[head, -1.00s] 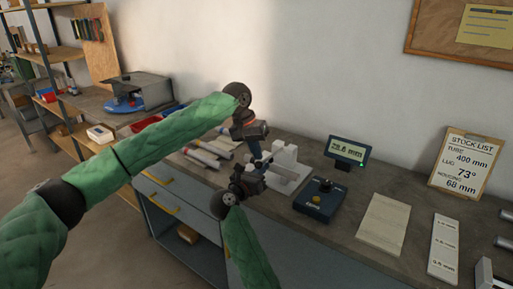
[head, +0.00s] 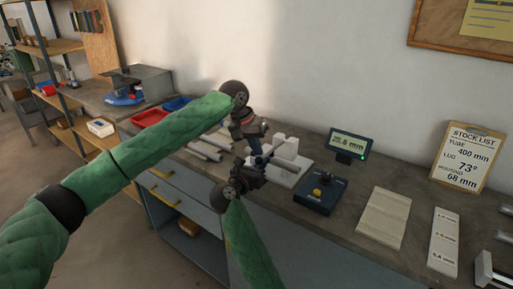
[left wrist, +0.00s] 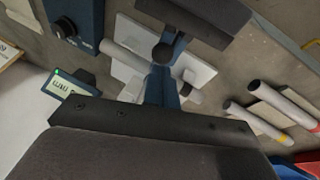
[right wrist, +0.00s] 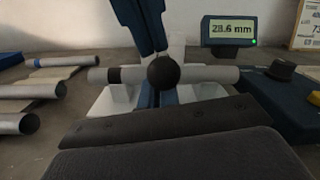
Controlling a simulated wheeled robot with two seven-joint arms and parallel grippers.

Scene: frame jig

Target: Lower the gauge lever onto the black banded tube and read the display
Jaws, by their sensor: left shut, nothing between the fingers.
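The black banded tube (right wrist: 114,75) lies level across the white fixture (right wrist: 120,102) in the right wrist view, its band towards the left end. A black ball (right wrist: 163,72), apparently the lever's knob, shows in front of the tube; the lever itself is mostly hidden. My left gripper (head: 259,148) is shut and empty, its blue fingers coming down close to the ball from above. My right gripper (head: 256,162) is low in front of the fixture, fingertips close to the ball; its grip is unclear. The display (right wrist: 231,30) reads 28.6 mm and also shows in the head view (head: 348,145).
A blue box with a dark knob (head: 319,192) stands right of the fixture. Pale boards (head: 384,217) lie farther right, and a stock list (head: 466,157) leans on the wall. Loose tubes (head: 203,150) lie left of the fixture, with red and blue trays (head: 150,117) beyond.

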